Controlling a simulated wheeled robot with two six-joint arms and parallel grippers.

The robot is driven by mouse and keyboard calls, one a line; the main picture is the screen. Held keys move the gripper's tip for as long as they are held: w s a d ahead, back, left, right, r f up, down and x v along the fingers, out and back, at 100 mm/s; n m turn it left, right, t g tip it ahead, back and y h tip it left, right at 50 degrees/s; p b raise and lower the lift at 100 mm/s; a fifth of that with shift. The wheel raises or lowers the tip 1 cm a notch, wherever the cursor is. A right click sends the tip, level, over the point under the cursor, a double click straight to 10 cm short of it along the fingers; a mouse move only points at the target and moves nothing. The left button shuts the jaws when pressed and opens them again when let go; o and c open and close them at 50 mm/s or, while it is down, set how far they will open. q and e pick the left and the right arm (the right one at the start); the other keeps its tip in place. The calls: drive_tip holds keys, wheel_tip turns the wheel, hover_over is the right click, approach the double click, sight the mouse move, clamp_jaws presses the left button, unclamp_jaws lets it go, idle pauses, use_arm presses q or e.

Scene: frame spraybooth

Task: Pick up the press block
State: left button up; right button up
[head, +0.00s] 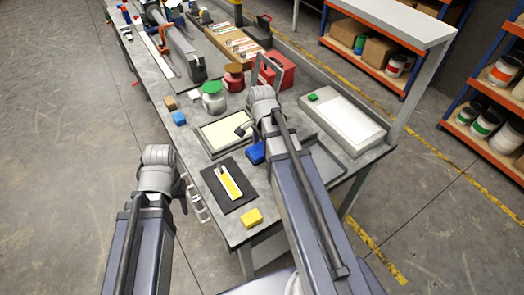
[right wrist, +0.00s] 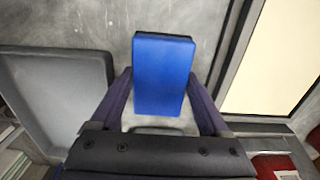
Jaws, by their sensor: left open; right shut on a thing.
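The press block appears to be the blue block (head: 257,154), low over or on the grey bench between a framed cream panel and a grey tray. In the right wrist view the blue block (right wrist: 164,88) fills the space between the fingers of my right gripper (right wrist: 160,78), which is shut on it. I cannot tell whether it is clear of the bench. In the head view my right arm hides part of this spot. My left gripper (head: 195,197) is open and empty, beside the bench's left edge.
The framed cream panel (head: 227,133) is left of the block and the grey tray (head: 328,168) is right of it. A black mat (head: 218,190) with a yellow-and-white piece and a yellow block (head: 252,217) are nearer. A green-lidded jar (head: 213,98) and red box (head: 278,70) stand farther back.

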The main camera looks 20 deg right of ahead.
sight(262, 148)
wheel_tip(262, 148, up, 10)
drive_tip(key=p, duration=1)
drive_tip(key=o, duration=1)
drive_tip(key=c, duration=0.6)
drive_tip(key=shift+c, duration=0.4)
